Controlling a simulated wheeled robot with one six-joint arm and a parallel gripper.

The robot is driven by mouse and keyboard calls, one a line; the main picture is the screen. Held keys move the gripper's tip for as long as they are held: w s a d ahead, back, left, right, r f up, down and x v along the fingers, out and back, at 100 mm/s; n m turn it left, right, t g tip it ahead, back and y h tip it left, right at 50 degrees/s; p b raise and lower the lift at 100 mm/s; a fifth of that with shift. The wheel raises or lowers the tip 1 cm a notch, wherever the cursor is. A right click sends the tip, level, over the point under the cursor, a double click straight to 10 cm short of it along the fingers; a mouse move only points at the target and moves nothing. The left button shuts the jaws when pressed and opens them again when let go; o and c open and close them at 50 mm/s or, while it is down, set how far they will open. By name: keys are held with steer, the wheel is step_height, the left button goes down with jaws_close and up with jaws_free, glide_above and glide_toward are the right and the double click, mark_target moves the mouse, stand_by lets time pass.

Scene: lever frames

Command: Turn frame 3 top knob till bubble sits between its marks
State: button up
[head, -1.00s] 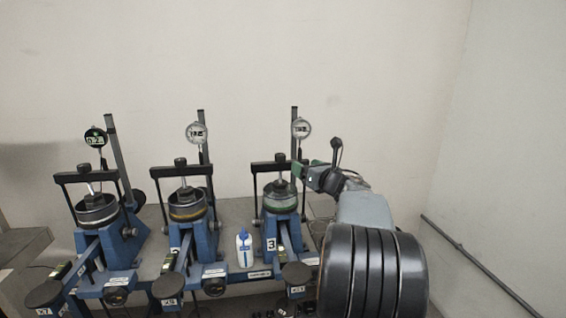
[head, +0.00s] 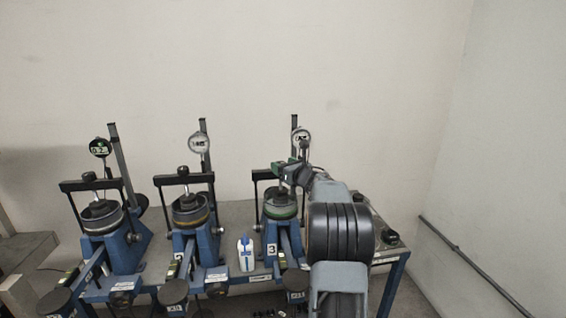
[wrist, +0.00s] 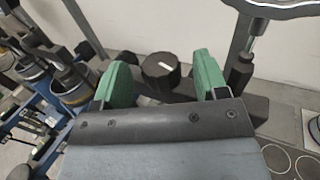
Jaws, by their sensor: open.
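Frame 3 (head: 267,240) is the rightmost of three blue lever frames, marked with a "3" label. Its black crossbar (head: 262,174) is partly covered by my gripper (head: 288,171), which is at the top of the frame. In the wrist view the black top knob (wrist: 160,76), with a white pointer line, shows between the two green fingers of my gripper (wrist: 160,82). The fingers stand apart on either side of it, and I cannot tell whether either touches it. The bubble and its marks are too small to make out.
Frame 2 (head: 190,245) and the leftmost frame (head: 112,245) stand to the left. A white-and-blue bottle (head: 246,254) stands between frames 2 and 3. Frame 3's dial gauge (head: 301,136) on its post is close behind my gripper. The table's right end holds small dark items (head: 391,238).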

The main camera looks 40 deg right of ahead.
steer(key=shift+w, duration=0.35)
steer(key=c, duration=0.9)
steer(key=shift+f, duration=0.1)
steer(key=shift+c, duration=0.2)
